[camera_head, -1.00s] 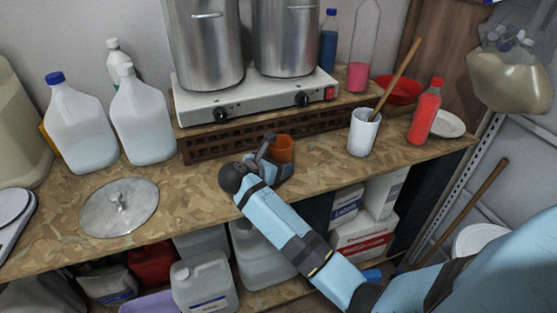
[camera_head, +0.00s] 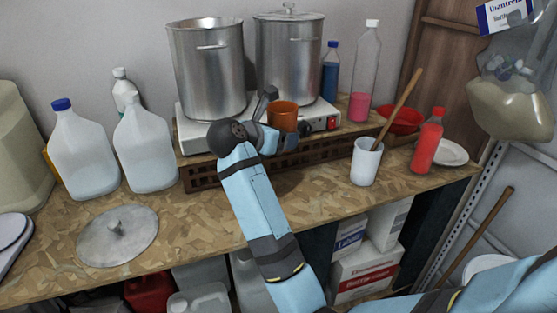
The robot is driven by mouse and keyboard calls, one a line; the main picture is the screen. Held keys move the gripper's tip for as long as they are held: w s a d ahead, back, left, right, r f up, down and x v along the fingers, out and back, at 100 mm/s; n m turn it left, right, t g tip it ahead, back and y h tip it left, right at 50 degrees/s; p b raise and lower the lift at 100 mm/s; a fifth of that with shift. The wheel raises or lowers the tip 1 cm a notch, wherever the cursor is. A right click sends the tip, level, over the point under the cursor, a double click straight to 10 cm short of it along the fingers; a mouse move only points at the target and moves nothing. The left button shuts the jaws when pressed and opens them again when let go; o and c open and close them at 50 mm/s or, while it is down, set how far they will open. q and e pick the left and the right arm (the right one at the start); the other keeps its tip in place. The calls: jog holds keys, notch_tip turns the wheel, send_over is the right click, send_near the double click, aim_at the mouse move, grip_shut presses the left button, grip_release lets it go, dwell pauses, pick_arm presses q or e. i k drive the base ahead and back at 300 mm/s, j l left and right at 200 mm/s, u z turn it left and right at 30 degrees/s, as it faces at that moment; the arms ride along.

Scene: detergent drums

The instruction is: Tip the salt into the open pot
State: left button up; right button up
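The open pot (camera_head: 207,75) is a tall steel pot on the left of the hot plate, with its rim uncovered. My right gripper (camera_head: 274,120) is shut on an orange cup (camera_head: 284,116) and holds it upright in front of the hot plate, below the pot rims and to the right of the open pot. No salt shows; the inside of the cup is mostly hidden from this angle. My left gripper is not in view.
A lidded pot (camera_head: 289,60) stands right of the open one on the hot plate (camera_head: 190,133). A loose lid (camera_head: 117,236) lies on the bench. White jugs (camera_head: 80,155) stand left; a white mug (camera_head: 365,163) with a stick and a red bottle (camera_head: 427,142) stand right.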

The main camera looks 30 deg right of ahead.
aim_at(208, 63)
jog(key=z, duration=1.05)
jog(key=i+l+u, duration=0.1)
jog(key=i+l, duration=0.1)
jog(key=i, duration=0.1)
